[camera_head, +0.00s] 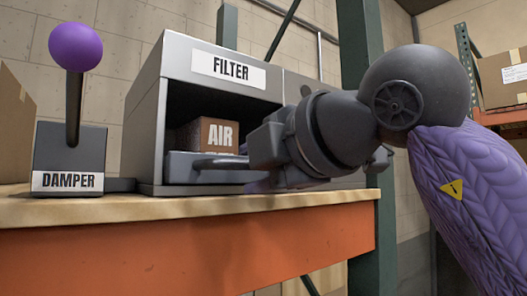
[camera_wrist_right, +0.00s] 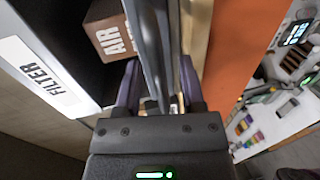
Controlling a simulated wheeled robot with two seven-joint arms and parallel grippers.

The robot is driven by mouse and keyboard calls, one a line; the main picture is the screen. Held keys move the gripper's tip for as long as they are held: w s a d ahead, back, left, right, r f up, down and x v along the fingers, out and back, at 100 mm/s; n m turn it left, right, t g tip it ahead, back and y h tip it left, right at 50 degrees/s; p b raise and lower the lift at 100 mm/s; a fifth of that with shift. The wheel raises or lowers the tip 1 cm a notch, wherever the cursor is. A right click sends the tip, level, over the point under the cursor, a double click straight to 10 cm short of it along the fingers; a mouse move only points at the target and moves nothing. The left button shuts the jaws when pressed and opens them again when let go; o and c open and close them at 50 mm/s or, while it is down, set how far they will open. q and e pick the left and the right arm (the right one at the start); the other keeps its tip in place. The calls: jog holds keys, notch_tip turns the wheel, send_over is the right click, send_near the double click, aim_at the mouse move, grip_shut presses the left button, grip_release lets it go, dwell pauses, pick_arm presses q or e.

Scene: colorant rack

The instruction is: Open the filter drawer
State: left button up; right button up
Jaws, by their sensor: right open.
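The filter cabinet (camera_head: 150,125) is a grey box with a white FILTER label, which also shows in the right wrist view (camera_wrist_right: 40,75). The filter drawer (camera_head: 180,170) sits low in its dark opening, with a grey bar handle (camera_head: 222,163) on its front. A brown AIR box (camera_head: 207,135) stands inside, also seen in the wrist view (camera_wrist_right: 110,33). My right gripper (camera_head: 256,168) is at the handle's right part and hides it. In the wrist view its purple fingers (camera_wrist_right: 158,85) are apart, with a grey drawer part (camera_wrist_right: 150,45) between them. Contact is unclear. My left gripper is not in view.
A DAMPER lever (camera_head: 70,130) with a purple knob stands left of the cabinet on the wooden shelf top (camera_head: 120,207). The shelf has an orange front beam (camera_head: 190,250). Cardboard boxes (camera_head: 503,75) sit on a rack at the right.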

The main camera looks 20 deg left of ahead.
jog(key=shift+c, duration=0.4)
grip_shut()
jog(key=shift+f, duration=0.1)
dwell(0.8)
